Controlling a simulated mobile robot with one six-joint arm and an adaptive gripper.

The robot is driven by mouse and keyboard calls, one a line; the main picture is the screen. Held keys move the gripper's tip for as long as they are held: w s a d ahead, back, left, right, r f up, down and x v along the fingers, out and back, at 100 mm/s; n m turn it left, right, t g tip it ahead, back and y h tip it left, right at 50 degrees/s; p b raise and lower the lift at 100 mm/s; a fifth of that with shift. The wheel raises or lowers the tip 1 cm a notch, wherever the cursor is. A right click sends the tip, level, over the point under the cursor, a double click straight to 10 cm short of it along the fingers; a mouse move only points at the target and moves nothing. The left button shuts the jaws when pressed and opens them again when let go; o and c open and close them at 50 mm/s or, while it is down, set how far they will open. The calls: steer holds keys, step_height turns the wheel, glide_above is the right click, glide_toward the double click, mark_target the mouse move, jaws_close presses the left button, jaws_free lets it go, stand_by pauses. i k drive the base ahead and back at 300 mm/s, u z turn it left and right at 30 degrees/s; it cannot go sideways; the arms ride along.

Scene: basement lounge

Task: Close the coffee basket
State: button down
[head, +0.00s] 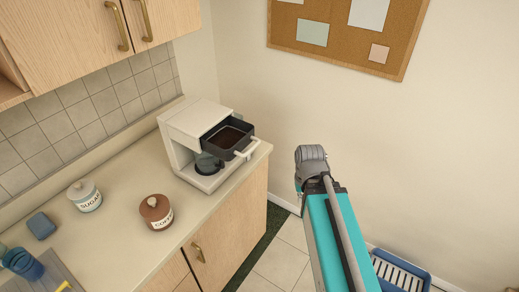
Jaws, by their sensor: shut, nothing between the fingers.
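The coffee maker (183,125) is white and stands at the right end of the counter, near the wall. Its dark coffee basket (231,137) is pulled out at the front, with brown grounds inside and a white handle (246,149) on its front. A dark carafe (207,163) sits below the basket. My teal arm rises from the bottom right to a grey joint, to the right of the coffee maker and apart from it. My gripper's fingers do not show.
A sugar jar (85,196) and a brown coffee jar (156,212) stand on the counter (125,175) left of the machine. A blue sponge (41,225) and blue cup (22,263) are further left. A blue crate (400,271) is on the floor. Counter between jars and machine is clear.

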mark_target(226, 141)
steer(key=u, duration=0.05)
steer(key=k, duration=1.5)
steer(key=u, duration=1)
steer(key=i, duration=1)
